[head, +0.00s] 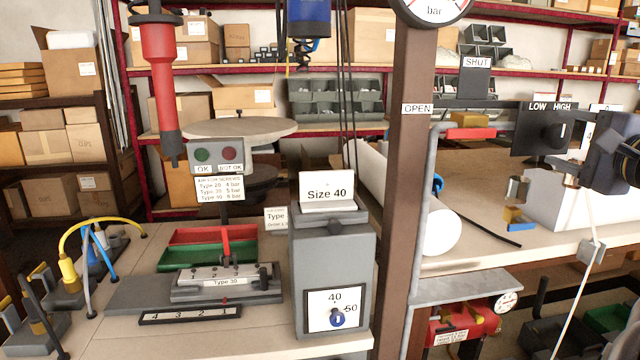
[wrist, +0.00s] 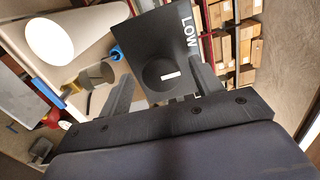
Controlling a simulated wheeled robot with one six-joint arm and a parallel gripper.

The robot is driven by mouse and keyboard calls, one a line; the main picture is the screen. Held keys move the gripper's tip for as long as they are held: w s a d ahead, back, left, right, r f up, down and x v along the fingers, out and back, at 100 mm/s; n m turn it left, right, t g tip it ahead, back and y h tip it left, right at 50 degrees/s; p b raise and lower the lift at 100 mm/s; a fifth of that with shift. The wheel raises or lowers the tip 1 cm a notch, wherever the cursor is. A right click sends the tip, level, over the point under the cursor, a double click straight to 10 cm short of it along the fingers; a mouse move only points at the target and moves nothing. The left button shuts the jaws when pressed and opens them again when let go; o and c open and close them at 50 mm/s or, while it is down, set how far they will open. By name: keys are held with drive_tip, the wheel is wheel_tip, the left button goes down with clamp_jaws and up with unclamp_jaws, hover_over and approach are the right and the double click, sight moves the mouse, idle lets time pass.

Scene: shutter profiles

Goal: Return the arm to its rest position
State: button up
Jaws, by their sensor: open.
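My gripper (head: 572,150) is at the right edge of the head view, in front of a black switch box (head: 535,129) marked LOW and HIGH. Its fingers point left, towards the box. In the wrist view my gripper (wrist: 160,78) is open, one finger on each side of the box's round black knob (wrist: 165,76). The knob has a white mark. I see nothing held between the fingers, and I cannot tell the exact gap to the knob.
A brown post (head: 402,190) stands left of the box. A white roll (head: 440,232) lies on the right bench. Shelves line the back.

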drive_tip(key=m+p, duration=0.1)
drive_tip(key=m, duration=0.1)
drive_tip(key=m+p, duration=0.2)
drive_tip(key=shift+r, duration=0.35)
drive_tip(key=m+p, duration=0.3)
drive_tip(key=shift+m+p, duration=0.3)
drive_tip(key=shift+p, duration=0.05)
drive_tip(key=m+p, duration=0.4)
drive_tip(key=shift+d, duration=0.1)
drive_tip(key=shift+f+m+p, duration=0.1)
drive_tip(key=shift+m+p, duration=0.75)
drive_tip(key=shift+m, duration=0.55)
drive_tip(key=shift+f, duration=0.15)
